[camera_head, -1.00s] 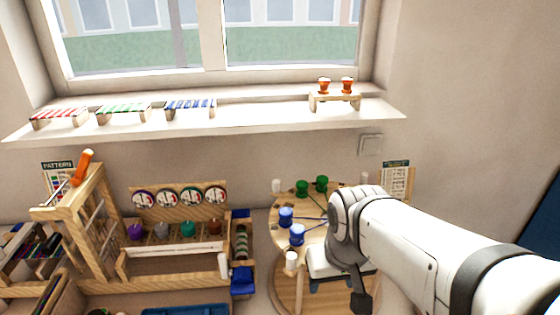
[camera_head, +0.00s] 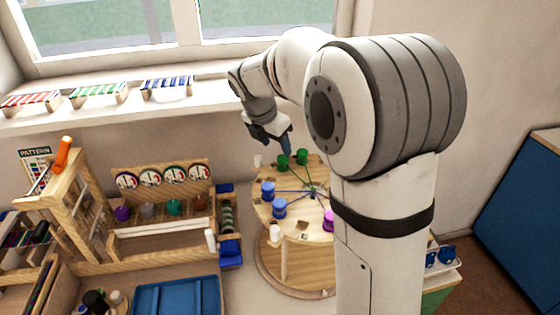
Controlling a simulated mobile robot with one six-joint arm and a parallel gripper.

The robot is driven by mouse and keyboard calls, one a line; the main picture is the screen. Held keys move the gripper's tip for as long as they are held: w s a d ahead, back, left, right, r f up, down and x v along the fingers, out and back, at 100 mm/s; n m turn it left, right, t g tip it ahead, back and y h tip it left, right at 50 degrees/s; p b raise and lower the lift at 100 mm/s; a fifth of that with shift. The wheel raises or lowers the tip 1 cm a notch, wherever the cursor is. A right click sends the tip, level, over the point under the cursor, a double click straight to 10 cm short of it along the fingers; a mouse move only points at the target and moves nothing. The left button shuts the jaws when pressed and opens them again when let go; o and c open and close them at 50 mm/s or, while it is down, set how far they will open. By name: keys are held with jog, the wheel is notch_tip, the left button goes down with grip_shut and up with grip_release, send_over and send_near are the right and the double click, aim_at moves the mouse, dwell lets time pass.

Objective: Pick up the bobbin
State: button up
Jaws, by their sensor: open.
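Several bobbins stand on a round wooden board (camera_head: 262,212). Two are green, a left one (camera_head: 283,162) and a right one (camera_head: 301,157), near the back edge. Two are blue, an upper one (camera_head: 268,191) and a lower one (camera_head: 279,208), at the left. A magenta bobbin (camera_head: 328,221) is at the right, partly hidden by my arm. My gripper (camera_head: 286,145) points down just above and behind the left green bobbin. It is open and appears empty; its fingers are small and dark, and I cannot tell whether they touch the bobbin.
White pegs stand at the board's back left (camera_head: 258,161) and front (camera_head: 275,232). A wooden rack (camera_head: 160,228) with dials and a blue tray (camera_head: 178,296) are at the left. A windowsill (camera_head: 110,112) with striped stands runs behind. My arm hides the board's right side.

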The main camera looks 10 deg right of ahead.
aim_at(282, 157)
jog(key=shift+w+d+f, duration=0.2)
jog(key=shift+w+f, duration=0.15)
jog(key=shift+f, duration=0.25)
jog(key=p+x, duration=0.1)
jog(key=x, duration=0.5)
jog(key=shift+d+f, duration=0.15)
jog(key=shift+d, duration=0.15)
jog(key=c, duration=1.1)
